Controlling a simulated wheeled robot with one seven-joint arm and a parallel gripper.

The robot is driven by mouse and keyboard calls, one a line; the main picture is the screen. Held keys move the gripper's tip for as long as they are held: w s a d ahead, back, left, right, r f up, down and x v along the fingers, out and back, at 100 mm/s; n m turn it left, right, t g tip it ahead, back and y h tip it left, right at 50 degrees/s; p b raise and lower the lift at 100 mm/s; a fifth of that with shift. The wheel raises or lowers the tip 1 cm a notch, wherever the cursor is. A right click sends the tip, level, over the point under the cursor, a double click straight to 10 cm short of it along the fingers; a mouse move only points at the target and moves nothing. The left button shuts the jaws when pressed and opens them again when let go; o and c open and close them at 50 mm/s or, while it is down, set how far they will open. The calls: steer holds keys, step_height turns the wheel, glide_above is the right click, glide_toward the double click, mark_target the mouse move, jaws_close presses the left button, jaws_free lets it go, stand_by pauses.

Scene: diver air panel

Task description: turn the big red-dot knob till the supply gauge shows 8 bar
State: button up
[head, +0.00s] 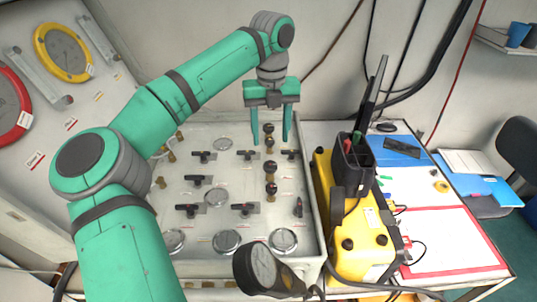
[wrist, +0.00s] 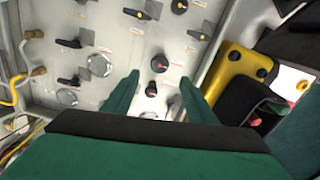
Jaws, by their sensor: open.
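A black knob with a red dot (wrist: 159,62) shows just ahead of my fingertips in the wrist view and is the larger of two red-marked knobs. A smaller red-marked knob (wrist: 151,88) is just below it. In the head view the larger one seems to be a dark knob (head: 270,166) in the right-hand column of the panel. My gripper (head: 271,142) is open and empty above the panel, fingers pointing down. In the wrist view its fingertips (wrist: 160,77) are apart, one each side of the knob's line; contact is not visible. I cannot tell which dial is the supply gauge; no reading is legible.
The panel (head: 235,172) carries several black lever handles and round dials. A dark-cased gauge (head: 262,266) stands at its front edge. A yellow case (head: 363,262) with a black pouch (head: 352,172) stands close on the right. Yellow (head: 63,52) and red (head: 8,105) gauges are at left.

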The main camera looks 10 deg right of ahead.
mark_target(270, 164)
step_height(270, 164, down, 10)
steer(key=shift+r, duration=0.1)
steer(key=shift+s, duration=0.1)
stand_by(0.3)
steer(key=c, duration=1.1)
steer(key=shift+o, duration=0.2)
